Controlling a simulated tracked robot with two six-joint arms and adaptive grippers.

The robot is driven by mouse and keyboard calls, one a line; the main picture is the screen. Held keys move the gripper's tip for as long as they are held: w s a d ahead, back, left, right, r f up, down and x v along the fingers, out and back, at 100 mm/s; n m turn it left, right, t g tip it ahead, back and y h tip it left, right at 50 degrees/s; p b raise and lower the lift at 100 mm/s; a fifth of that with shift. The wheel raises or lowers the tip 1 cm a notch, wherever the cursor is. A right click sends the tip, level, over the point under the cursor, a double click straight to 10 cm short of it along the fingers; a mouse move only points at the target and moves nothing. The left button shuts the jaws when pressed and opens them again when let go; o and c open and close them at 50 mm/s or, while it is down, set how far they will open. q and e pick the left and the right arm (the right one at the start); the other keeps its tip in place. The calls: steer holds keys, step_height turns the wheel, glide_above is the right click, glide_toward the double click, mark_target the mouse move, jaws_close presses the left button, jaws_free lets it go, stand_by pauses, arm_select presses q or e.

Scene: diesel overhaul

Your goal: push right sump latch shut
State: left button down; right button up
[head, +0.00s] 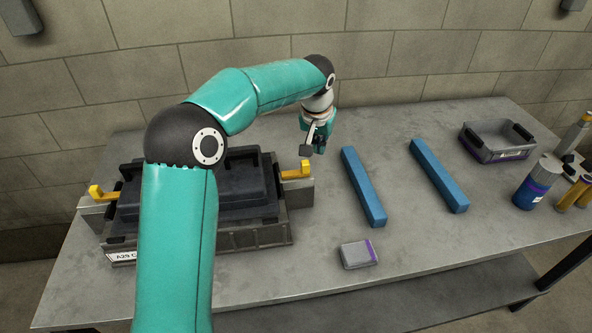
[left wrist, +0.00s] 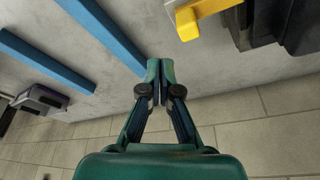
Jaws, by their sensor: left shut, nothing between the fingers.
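The dark sump (head: 245,232) sits at the left of the bench, partly hidden by my left arm. The right sump latch (head: 297,172) is a yellow lever with a raised end, on a grey block at the sump's right side. A matching left latch (head: 100,193) is on the other side. My left gripper (head: 314,150) points down just beyond and to the right of the right latch, apart from it. In the left wrist view the gripper's fingers (left wrist: 160,72) are together and empty, and the yellow latch (left wrist: 203,15) shows at upper right. My right gripper is not in view.
Two blue bars (head: 363,187) (head: 438,175) lie right of the sump. A small grey box (head: 358,254) lies in front. A grey tray (head: 497,141) and a blue bottle (head: 538,182) stand at the right. Bare bench lies between sump and bars.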

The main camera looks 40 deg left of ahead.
mark_target(306, 164)
arm_select(q)
steer(key=shift+f, duration=0.25)
step_height(306, 164, down, 7)
steer(key=b, duration=0.5)
steer(key=shift+b, duration=0.3)
stand_by(1.0)
steer(key=shift+r, duration=0.3)
steer(key=shift+s+a, duration=0.2)
steer(key=shift+s, duration=0.05)
stand_by(0.6)
steer(key=shift+s+a+b, duration=0.55)
steer(key=shift+s+a, duration=0.55)
steer(key=shift+s, duration=0.2)
steer(key=shift+w+d+p, duration=0.3)
steer(key=shift+w+p, duration=0.05)
step_height(306, 164, up, 8)
steer(key=p, duration=0.6)
steer(key=shift+p, duration=0.4)
